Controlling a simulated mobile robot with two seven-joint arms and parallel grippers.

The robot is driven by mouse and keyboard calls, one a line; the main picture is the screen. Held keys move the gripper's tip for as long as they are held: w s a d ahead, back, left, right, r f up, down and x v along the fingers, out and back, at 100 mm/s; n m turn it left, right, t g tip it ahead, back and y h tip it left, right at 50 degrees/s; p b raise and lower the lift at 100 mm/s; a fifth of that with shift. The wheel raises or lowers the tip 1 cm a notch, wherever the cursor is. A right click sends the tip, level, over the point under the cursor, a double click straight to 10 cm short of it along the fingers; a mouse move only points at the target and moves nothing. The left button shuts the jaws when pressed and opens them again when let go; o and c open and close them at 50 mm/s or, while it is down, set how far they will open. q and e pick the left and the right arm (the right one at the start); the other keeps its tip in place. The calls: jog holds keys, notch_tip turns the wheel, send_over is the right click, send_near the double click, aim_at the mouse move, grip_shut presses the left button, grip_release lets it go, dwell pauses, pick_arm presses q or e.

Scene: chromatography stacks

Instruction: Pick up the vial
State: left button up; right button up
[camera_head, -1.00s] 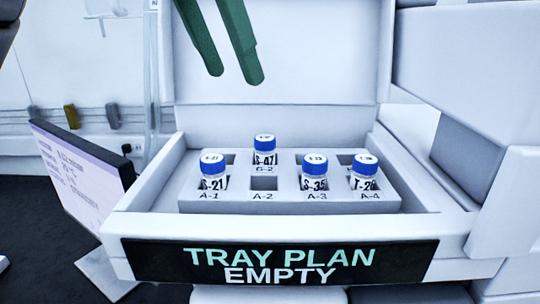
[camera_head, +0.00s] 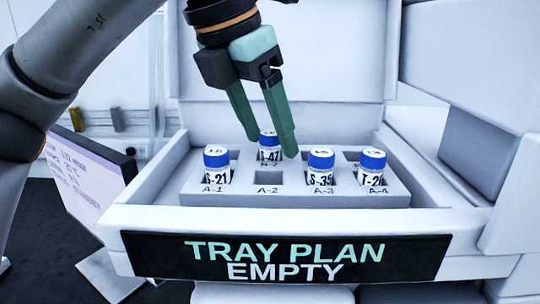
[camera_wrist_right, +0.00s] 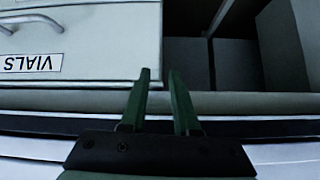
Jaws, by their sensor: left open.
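Several blue-capped vials stand upright in a light grey rack (camera_head: 225,199) inside an open drawer. Vial S-21 (camera_head: 216,165) is at A-1, vial S-35 (camera_head: 320,168) at A-3 and a vial marked T-2 something (camera_head: 372,167) at A-4. Vial S-47 (camera_head: 269,146) stands in the back row, behind the empty A-2 slot. My left gripper (camera_head: 272,148) points down with its green fingers apart, in front of and around S-47 in the picture; I cannot tell whether they touch it. My right gripper (camera_wrist_right: 157,75) shows in the right wrist view, fingers apart and empty.
The drawer front carries a sign (camera_head: 285,260) reading "TRAY PLAN EMPTY". A screen panel (camera_head: 85,180) stands left of the drawer.

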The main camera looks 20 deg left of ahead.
pick_arm(q)
grip_shut()
dwell(0.4)
jog(key=shift+r, duration=0.15)
